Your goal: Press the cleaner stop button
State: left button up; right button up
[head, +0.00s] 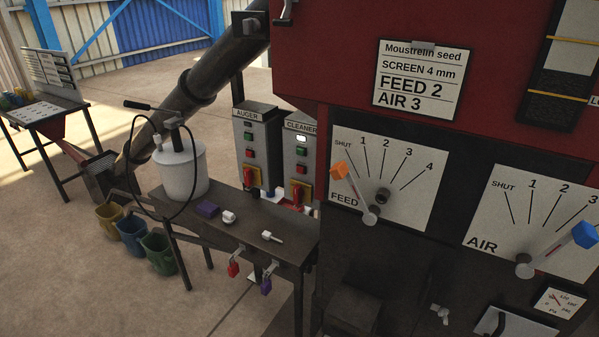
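The cleaner control box (314,160) stands behind the bench, right of the similar auger box (240,150), partly cut off by the red machine. It has a brightly lit white lamp (301,138) at the top, a green button (301,151) below it, and a red button (301,169), which looks like the stop button, under that. A red rotary handle (298,194) on yellow sits at the bottom. Neither of my grippers is in view, and nothing touches the buttons.
A dark bench (240,205) in front of the boxes holds a white pump tank (180,170) and small loose parts. Padlocks (266,286) hang from its front edge. The red machine (330,60) with feed (395,165) and air (500,225) dials fills the right.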

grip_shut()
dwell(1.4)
